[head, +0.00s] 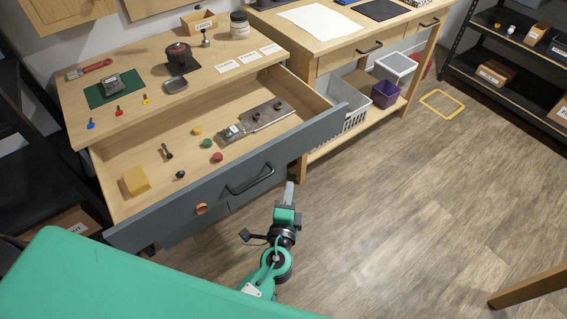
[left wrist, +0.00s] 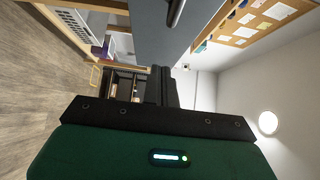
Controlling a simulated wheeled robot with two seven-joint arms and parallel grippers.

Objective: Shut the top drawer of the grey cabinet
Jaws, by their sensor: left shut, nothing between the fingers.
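The top drawer (head: 310,142) of the grey cabinet is pulled far out. Its grey front has a black bar handle (head: 250,180) and a round orange-brown spot left of it. The front and handle also show at the top of the left wrist view (left wrist: 152,35). My left gripper (head: 289,188) is shut and empty, just in front of the right part of the drawer front; I cannot tell whether it touches. Its dark fingers are together in the left wrist view (left wrist: 161,86). My right gripper is not in view.
Inside the drawer lie a yellow block (head: 136,181), a metal plate (head: 257,119) and several small parts. Tools and a green mat (head: 108,91) sit on the wooden top. A workbench with bins (head: 385,94) stands to the right. The wood floor in front is mostly clear.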

